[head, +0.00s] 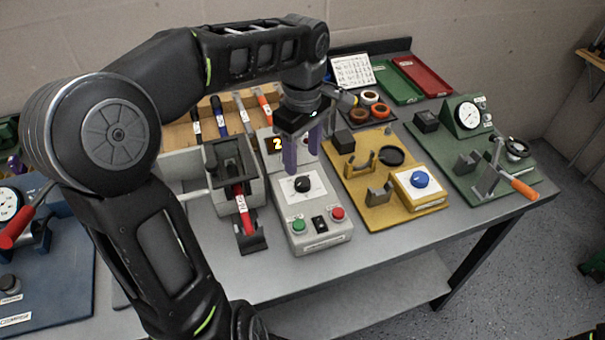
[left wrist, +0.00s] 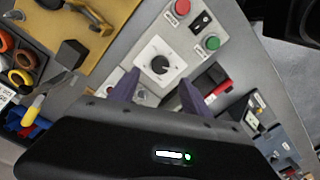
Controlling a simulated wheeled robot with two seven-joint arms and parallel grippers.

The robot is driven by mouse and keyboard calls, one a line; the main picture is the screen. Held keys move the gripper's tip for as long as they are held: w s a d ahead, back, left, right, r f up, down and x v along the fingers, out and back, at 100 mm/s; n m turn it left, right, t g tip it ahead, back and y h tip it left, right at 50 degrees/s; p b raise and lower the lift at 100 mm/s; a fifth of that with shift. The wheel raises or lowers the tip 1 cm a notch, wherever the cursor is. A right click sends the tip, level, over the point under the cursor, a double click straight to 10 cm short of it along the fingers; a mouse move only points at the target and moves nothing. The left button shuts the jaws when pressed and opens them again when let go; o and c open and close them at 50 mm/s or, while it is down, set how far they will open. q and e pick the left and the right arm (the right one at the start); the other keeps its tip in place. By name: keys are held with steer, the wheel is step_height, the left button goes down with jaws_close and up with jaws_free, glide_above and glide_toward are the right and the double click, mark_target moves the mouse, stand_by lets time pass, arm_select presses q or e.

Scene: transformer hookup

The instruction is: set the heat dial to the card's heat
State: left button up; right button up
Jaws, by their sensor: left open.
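The heat dial is a black knob (head: 302,185) on a white scale plate on top of a grey control box (head: 310,220). It also shows in the left wrist view (left wrist: 159,64), just beyond my fingertips. My left gripper (head: 301,165) is open and empty, with its purple fingers pointing down above and behind the knob, apart from it. A small display (head: 276,143) on the box reads a yellow 2; the rest of it is hidden. My right gripper is not in view.
The box also carries a green button (head: 299,226), a red button (head: 338,213) and a black switch (head: 319,224). A grey holder with a red-handled tool (head: 241,198) stands to its left. A yellow fixture board (head: 390,190) and a green board (head: 480,160) are to its right.

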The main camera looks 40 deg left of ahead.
mark_target(303, 181)
arm_select(q)
step_height(303, 181, down, 7)
steer(key=shift+p, duration=0.4)
steer(key=shift+c, duration=0.3)
jaws_close()
